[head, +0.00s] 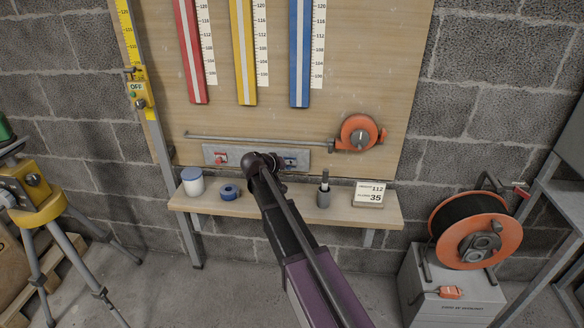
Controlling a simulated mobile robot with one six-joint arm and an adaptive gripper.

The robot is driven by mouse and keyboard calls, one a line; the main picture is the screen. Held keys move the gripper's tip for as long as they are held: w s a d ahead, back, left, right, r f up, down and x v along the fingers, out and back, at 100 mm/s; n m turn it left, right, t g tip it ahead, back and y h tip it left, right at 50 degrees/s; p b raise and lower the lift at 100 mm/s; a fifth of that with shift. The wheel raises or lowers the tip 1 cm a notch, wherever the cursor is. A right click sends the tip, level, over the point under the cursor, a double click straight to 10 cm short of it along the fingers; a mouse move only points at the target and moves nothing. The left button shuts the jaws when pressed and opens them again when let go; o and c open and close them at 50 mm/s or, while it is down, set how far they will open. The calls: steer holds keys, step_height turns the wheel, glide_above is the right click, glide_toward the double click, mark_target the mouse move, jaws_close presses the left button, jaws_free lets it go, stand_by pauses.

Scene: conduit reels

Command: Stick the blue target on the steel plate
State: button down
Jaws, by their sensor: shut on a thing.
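The steel plate (248,151) is a long grey strip fixed low on the wooden board. A small red target (220,158) sits on its left part. The blue target (291,162) shows as a small blue patch in front of the plate's right part. My gripper (281,163) is at the plate, mostly hidden behind my dark wrist, and is shut on the blue target. The fingertips are hidden. I cannot tell whether the blue target touches the plate.
Below the plate, a wooden shelf (345,213) holds a blue-lidded jar (192,182), a blue tape roll (229,192), a dark pen cup (323,196) and a number block (369,194). An orange tape measure (359,134) is above right. A cable reel (474,230) stands right, a yellow tripod (37,200) left.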

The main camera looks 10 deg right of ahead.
steer(key=shift+c, duration=2.2)
jaws_free()
steer(key=o, duration=0.4)
steer(key=shift+o, duration=0.2)
steer(key=shift+w, duration=0.1)
steer(key=s+a, duration=0.2)
steer(key=s, duration=0.6)
steer(key=shift+s+a, duration=0.25)
steer(key=shift+a, duration=0.1)
